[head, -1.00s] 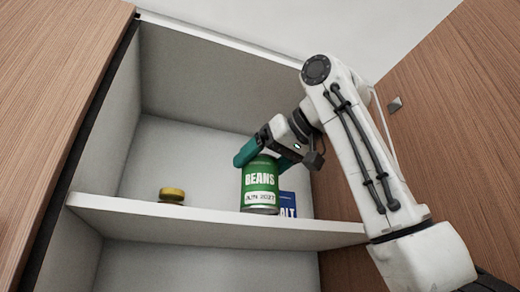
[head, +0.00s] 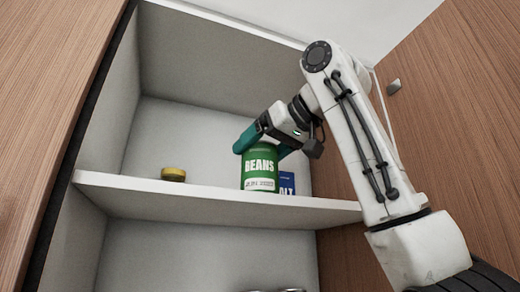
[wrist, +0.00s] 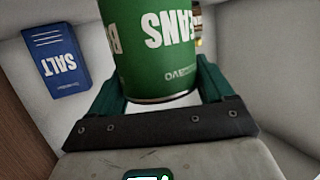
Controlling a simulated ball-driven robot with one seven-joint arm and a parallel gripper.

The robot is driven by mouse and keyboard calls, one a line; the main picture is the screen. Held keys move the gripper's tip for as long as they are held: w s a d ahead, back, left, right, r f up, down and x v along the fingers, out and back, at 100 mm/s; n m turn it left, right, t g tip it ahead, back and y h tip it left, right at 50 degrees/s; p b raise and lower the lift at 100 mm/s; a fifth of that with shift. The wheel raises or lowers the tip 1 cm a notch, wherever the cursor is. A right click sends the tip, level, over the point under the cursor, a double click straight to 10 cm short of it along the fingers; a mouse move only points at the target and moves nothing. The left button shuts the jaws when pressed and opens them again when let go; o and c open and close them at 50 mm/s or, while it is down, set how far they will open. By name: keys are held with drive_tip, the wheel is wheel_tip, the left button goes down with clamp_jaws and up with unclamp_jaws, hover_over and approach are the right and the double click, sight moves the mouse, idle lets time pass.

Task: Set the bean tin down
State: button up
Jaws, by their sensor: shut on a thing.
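The green bean tin (head: 260,166) is upright at the shelf (head: 140,188), toward its right part. In the head view its lower edge meets the shelf's front edge. The shelf top is seen edge-on from below, so I cannot tell whether the tin rests on it. My gripper (head: 265,147) is shut on the tin near its top, one teal finger on each side. In the wrist view the tin (wrist: 155,60) fills the space between the fingers, its label upside down.
A blue salt box (head: 287,183) stands just right of and behind the tin; it also shows in the wrist view (wrist: 57,58). A small yellow-lidded jar (head: 173,174) is to the left, with free shelf between. Cabinet side walls enclose both sides.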

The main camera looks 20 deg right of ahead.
drive_tip(key=shift+f, duration=0.25)
drive_tip(key=o, duration=1.4)
drive_tip(key=shift+o, duration=0.2)
